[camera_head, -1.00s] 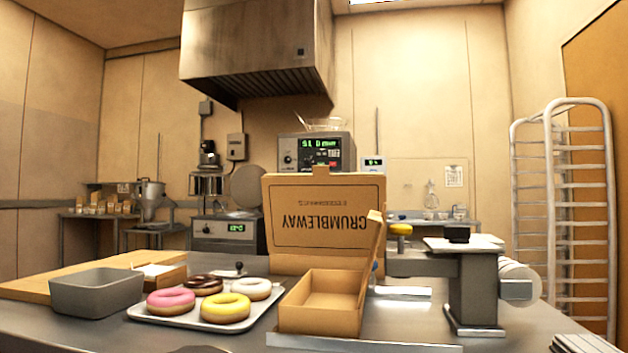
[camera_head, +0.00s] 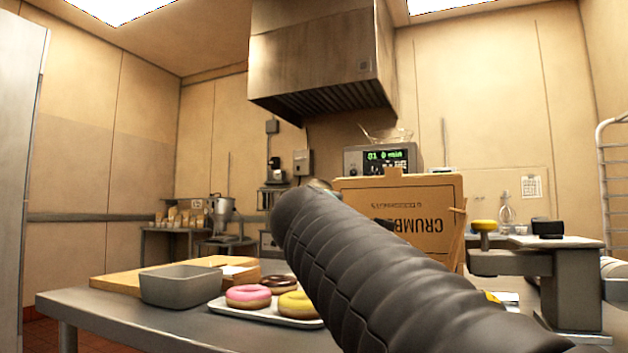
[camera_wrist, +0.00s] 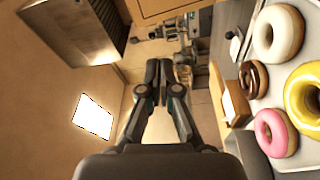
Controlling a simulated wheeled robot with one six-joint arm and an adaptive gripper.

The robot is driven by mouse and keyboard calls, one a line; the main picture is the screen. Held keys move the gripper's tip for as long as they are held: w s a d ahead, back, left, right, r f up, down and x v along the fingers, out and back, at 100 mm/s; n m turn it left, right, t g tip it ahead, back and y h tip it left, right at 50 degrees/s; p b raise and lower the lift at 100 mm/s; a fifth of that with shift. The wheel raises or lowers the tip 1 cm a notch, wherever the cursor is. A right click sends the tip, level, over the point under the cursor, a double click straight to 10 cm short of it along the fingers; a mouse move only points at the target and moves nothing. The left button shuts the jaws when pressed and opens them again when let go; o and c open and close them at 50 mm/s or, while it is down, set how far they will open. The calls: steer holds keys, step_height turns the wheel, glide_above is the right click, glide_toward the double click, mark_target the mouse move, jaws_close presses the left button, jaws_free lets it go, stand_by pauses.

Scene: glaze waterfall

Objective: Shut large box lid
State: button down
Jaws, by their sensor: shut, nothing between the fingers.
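The large cardboard box's lid (camera_head: 437,200) stands upright in the head view, with upside-down "CRUMBLEWAY" print on it. My arm crosses in front and hides the lid's lower left part and the box body. My gripper (camera_wrist: 165,64) shows in the wrist view, its fingers together and empty. It is beside the donut tray (camera_wrist: 284,84), which lies to the right in that view. In the head view the fingers are not clearly visible behind my arm. The box does not show clearly in the wrist view.
A grey bin (camera_head: 182,288) and a wooden board (camera_head: 118,283) lie left of the donuts, which include a pink one (camera_head: 248,296). A metal press-like device (camera_head: 575,285) with a yellow knob stands right of the lid. The counter's front left is bare.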

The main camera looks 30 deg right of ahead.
steer(key=d+r+g+h, duration=0.1)
steer(key=d+r+h, duration=0.35)
steer(key=d, duration=0.65)
steer(key=p, duration=0.5)
glide_toward(394, 171)
steer(key=shift+m, duration=0.4)
steer(key=x, duration=0.7)
steer(key=shift+w+r, duration=0.1)
